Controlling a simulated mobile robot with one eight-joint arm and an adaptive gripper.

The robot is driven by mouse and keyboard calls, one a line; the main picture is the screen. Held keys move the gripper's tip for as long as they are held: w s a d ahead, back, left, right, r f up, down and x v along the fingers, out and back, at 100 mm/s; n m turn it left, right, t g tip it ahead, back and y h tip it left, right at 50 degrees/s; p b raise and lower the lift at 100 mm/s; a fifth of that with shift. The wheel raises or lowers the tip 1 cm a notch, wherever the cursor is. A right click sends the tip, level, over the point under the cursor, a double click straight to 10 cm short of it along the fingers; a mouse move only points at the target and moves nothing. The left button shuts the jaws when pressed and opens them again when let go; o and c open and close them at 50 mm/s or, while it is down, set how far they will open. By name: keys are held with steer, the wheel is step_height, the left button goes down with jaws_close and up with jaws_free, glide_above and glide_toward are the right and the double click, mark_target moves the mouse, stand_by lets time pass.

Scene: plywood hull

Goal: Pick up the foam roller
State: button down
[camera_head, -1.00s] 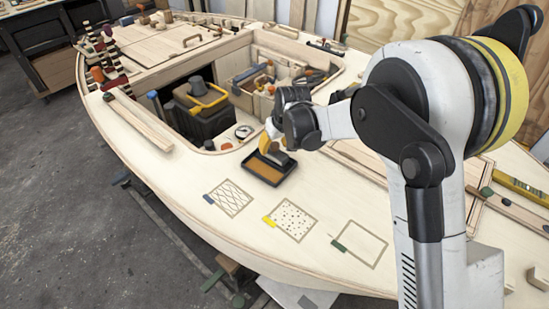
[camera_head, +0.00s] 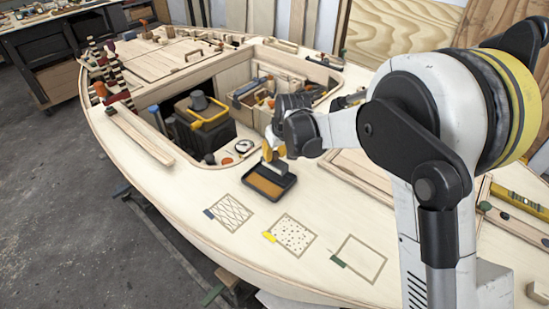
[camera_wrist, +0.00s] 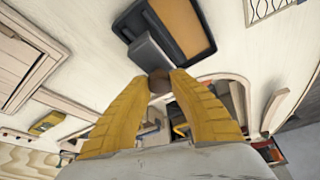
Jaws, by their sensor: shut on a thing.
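The foam roller has a grey roll (camera_head: 277,167) and shows at the back edge of the black paint tray (camera_head: 290,187) with its orange-brown bed. My gripper (camera_head: 270,152) is right above it, its yellow fingers pointing down. In the wrist view, the fingertips (camera_wrist: 160,82) are closed around a brown handle end, with the grey roll (camera_wrist: 149,52) just beyond. The roll overlaps the side of the tray (camera_wrist: 208,30) in that view. I cannot tell whether it still touches the tray.
Three marked squares lie on the deck in front: hatched (camera_head: 231,212), dotted (camera_head: 291,235) and blank (camera_head: 359,262). Behind the tray is an open cockpit with a dark bin with a yellow rim (camera_head: 208,112) and a tool tray (camera_head: 262,92). A wooden batten (camera_head: 140,136) lies at left.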

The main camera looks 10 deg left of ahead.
steer(key=w+d+r+p, duration=0.1)
steer(key=d+r+p, duration=0.3)
steer(key=d+r, duration=0.4)
steer(key=d, duration=0.3)
steer(key=shift+d, duration=0.3)
steer(key=c, duration=2.2)
jaws_free()
steer(key=shift+a+r, duration=0.1)
